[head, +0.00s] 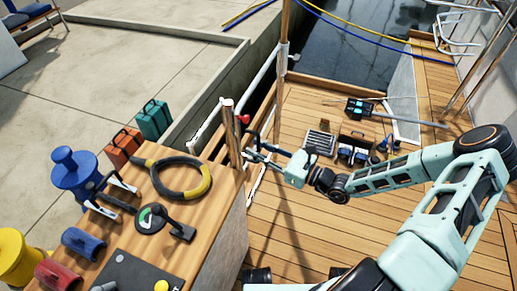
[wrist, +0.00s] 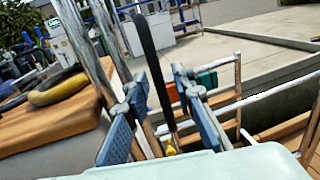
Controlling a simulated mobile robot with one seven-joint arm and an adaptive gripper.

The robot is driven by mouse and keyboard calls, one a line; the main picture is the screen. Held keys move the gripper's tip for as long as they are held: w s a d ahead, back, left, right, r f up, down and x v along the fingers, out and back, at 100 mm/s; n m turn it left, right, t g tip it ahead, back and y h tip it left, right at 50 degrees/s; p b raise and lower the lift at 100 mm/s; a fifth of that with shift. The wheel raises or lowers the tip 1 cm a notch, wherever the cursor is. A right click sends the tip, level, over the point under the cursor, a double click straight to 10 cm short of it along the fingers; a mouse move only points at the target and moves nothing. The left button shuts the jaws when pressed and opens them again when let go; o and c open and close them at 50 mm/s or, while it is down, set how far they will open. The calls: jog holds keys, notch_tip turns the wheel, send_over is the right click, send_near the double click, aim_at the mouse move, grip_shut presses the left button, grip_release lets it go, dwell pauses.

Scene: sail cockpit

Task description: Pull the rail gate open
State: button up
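My gripper (head: 256,151) reaches left to the wooden posts (head: 231,132) at the end of the cockpit counter. In the wrist view its two blue-grey fingers (wrist: 159,82) stand apart. A dark upright bar (wrist: 151,55) shows between them in the picture; I cannot tell whether they touch it. A red knob (head: 244,119) sits by the posts in the head view. Rails with white and wood-coloured bars (head: 263,72) run from there to a tall post (head: 284,40); the wrist view shows rails (wrist: 225,95) at right. Which bars form the gate is unclear.
Tools and a tray (head: 320,143) lie on the deck behind my arm.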

grip_shut()
jog(key=shift+d, duration=0.1)
